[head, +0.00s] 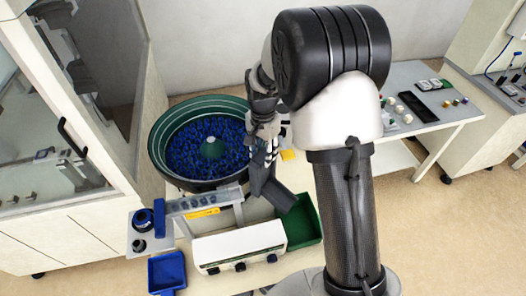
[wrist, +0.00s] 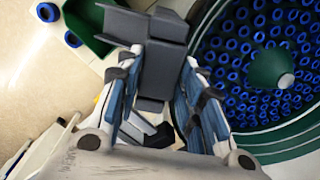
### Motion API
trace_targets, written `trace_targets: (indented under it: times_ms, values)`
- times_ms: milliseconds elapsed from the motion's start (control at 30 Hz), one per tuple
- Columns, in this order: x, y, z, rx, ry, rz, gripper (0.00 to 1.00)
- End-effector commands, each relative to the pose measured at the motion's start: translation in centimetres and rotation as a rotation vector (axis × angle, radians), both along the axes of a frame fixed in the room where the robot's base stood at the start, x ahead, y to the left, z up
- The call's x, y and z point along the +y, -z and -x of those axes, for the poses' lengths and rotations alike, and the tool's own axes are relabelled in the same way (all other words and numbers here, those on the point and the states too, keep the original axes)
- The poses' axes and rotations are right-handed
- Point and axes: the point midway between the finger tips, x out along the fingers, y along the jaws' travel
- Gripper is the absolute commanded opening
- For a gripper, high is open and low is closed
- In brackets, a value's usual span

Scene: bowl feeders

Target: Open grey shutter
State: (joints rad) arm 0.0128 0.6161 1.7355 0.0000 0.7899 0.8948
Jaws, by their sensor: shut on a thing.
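The grey shutter (wrist: 163,70) is a dark grey plate on a chute beside the bowl feeder. It lies between the two fingers of my gripper (wrist: 158,66) in the wrist view, and the fingers are shut on it. In the head view my gripper (head: 264,140) points down at the bowl's right rim, above the grey chute (head: 275,190). The chute slopes toward a green bin (head: 304,228). My fingers and arm hide part of the shutter in the head view, so how far it is open is unclear.
The green bowl (head: 160,165) full of blue rings is just left of my gripper. A white control box (head: 238,248), a blue bin (head: 167,272) and a grey rail (head: 205,198) are in front. A glass-doored cabinet stands left, and a side table (head: 430,75) right.

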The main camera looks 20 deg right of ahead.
Motion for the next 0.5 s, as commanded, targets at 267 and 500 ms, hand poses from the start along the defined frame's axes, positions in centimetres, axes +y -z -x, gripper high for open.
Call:
trace_targets:
  times_ms: [267, 500]
  values:
    - [0.0, -0.02, 0.0, 0.0, 0.0, 0.0, 0.0]
    - [0.0, -0.52, -0.01, 0.0, 0.0, 0.0, 0.0]
